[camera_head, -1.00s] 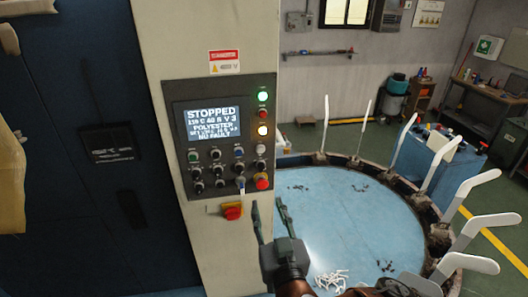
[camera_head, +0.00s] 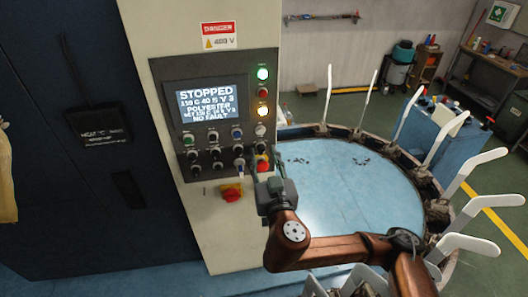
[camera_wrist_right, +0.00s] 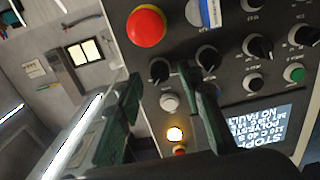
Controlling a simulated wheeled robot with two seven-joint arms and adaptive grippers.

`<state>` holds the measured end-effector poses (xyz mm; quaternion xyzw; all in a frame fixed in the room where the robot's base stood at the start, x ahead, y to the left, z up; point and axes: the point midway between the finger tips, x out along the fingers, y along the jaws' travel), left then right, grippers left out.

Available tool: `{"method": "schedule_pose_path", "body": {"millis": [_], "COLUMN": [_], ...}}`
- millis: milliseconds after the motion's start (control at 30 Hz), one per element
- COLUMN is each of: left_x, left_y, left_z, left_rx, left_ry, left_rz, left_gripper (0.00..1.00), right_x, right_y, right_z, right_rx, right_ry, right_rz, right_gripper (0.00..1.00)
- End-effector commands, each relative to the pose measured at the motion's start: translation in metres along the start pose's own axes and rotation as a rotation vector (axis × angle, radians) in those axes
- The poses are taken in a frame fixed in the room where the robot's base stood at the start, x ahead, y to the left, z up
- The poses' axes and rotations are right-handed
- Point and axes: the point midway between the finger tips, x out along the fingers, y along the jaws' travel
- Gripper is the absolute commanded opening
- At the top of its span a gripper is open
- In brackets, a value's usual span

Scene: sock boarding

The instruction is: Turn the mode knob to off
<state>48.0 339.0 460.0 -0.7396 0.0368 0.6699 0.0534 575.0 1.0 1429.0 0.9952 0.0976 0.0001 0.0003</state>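The control panel (camera_head: 188,150) carries several black knobs in rows below a display reading STOPPED; I cannot read which is the mode knob. A black knob (camera_wrist_right: 158,70) in the column nearest the panel's edge lies between the white button and the red mushroom button (camera_wrist_right: 146,26). It also shows in the head view (camera_head: 261,146). My right gripper (camera_head: 264,160) is at the panel's lower right corner. In the right wrist view its green fingers (camera_wrist_right: 165,95) are apart, with that knob seen in the gap, not visibly gripped. Another knob (camera_wrist_right: 208,57) shows by one finger's tip. My left gripper is out of view.
A red and yellow switch (camera_head: 231,193) sits below the panel. A round blue table (camera_head: 340,195) ringed by upright white sock forms (camera_head: 483,172) stands to the right. Dark cabinet doors (camera_head: 75,180) are at left.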

Motion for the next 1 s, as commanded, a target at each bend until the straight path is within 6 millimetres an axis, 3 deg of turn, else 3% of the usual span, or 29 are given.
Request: {"method": "schedule_pose_path", "body": {"millis": [367,867,1000], "left_x": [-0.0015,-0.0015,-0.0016], "left_y": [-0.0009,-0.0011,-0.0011], "left_z": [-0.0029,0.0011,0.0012], "left_rx": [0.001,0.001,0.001], "left_ry": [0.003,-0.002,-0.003], "left_rz": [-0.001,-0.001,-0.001], "left_gripper": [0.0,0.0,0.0], "right_x": [0.0079,0.0076,0.0075], "right_y": [0.0,0.0002,0.0003], "right_z": [0.0007,0.0005,0.0005], "right_rx": [0.001,0.001,0.001], "right_ry": [-0.001,-0.001,-0.001], "right_rz": [-0.001,0.0,0.0], "right_gripper": [0.34,0.01,0.0]}}
